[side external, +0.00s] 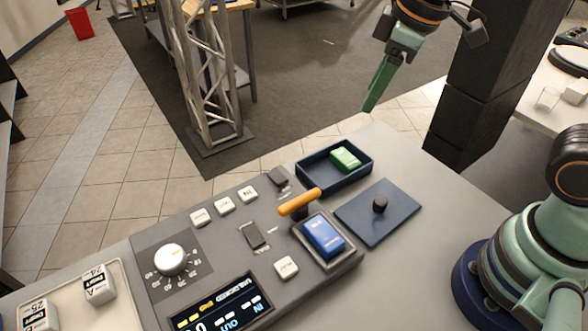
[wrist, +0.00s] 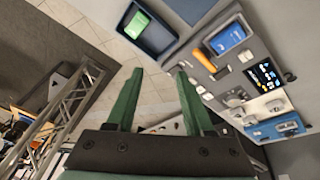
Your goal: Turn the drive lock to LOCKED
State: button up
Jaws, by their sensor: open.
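An orange-handled lever (side external: 300,202) stands on the grey control panel (side external: 215,240), beside a blue rocker block (side external: 323,236). It may be the drive lock, but I cannot read a label on it. In the wrist view the orange lever (wrist: 204,58) is to the right of my fingers. A display (side external: 220,305) on the panel shows small text that seems to include UNLOCKED. My gripper (side external: 371,104) is high above and beyond the console, apart from everything. In the wrist view my gripper (wrist: 159,72) is open with nothing between its fingers.
A white dial (side external: 171,259), white buttons (side external: 224,205) and dark switches share the panel. A blue tray (side external: 309,180) holds a green block (side external: 345,157). A blue plate (side external: 350,222) bears a dark knob (side external: 380,204). White labelled blocks (side external: 98,284) stand at left.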

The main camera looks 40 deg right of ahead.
aim_at(300, 198)
jog(key=w+a+f+n+g, duration=0.1)
jog(key=a+f+n+g, duration=0.35)
jog(key=a+n, duration=0.75)
jog(key=shift+m+t+h, duration=0.4)
jog(key=shift+m+t, duration=0.15)
jog(key=shift+m, duration=0.05)
jog(key=f, duration=0.4)
jog(key=a+f, duration=0.1)
jog(key=f, duration=0.8)
jog(key=shift+w+a, duration=0.15)
jog(key=shift+a, duration=0.05)
grip_shut()
